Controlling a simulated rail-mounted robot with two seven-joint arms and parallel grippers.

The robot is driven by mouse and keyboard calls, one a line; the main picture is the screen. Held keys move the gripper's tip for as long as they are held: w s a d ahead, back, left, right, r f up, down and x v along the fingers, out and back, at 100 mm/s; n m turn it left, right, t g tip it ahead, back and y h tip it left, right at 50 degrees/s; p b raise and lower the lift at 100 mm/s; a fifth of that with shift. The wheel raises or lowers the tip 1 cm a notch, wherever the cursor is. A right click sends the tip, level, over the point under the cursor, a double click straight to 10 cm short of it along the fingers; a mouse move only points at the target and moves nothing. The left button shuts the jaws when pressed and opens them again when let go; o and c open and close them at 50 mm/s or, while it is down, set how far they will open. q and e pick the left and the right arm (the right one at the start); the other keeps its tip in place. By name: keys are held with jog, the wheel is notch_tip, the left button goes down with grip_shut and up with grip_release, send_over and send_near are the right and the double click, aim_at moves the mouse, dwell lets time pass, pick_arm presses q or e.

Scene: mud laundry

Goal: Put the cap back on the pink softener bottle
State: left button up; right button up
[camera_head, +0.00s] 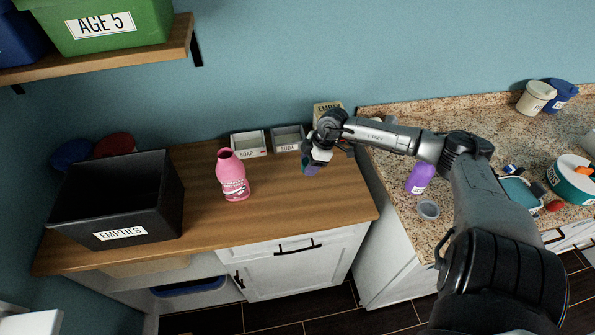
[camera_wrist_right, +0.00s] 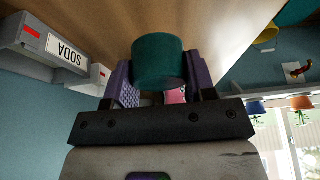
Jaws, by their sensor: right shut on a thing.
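The pink softener bottle (camera_head: 232,180) stands upright and uncapped on the wooden counter, left of my right gripper (camera_head: 311,168). In the right wrist view, my right gripper (camera_wrist_right: 158,82) is shut on a teal cap (camera_wrist_right: 158,62), held between its purple fingers. A small patch of pink (camera_wrist_right: 176,96) shows behind the fingers. The gripper and cap are to the right of the bottle and apart from it. My left gripper is not in view.
A black EMPTIES bin (camera_head: 118,200) stands left of the bottle. SOAP (camera_head: 249,145) and SODA (camera_head: 288,139) trays sit along the wall. A purple bottle (camera_head: 420,178) and a small grey cup (camera_head: 428,210) stand on the granite counter.

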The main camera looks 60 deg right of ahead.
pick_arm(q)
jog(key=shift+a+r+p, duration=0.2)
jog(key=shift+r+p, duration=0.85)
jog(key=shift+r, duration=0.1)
pick_arm(e)
jog(key=s+d+r, duration=0.4)
jog(key=d, duration=0.1)
jog(key=shift+s, duration=0.25)
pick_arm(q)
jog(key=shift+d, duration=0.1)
pick_arm(e)
jog(key=shift+r, duration=0.1)
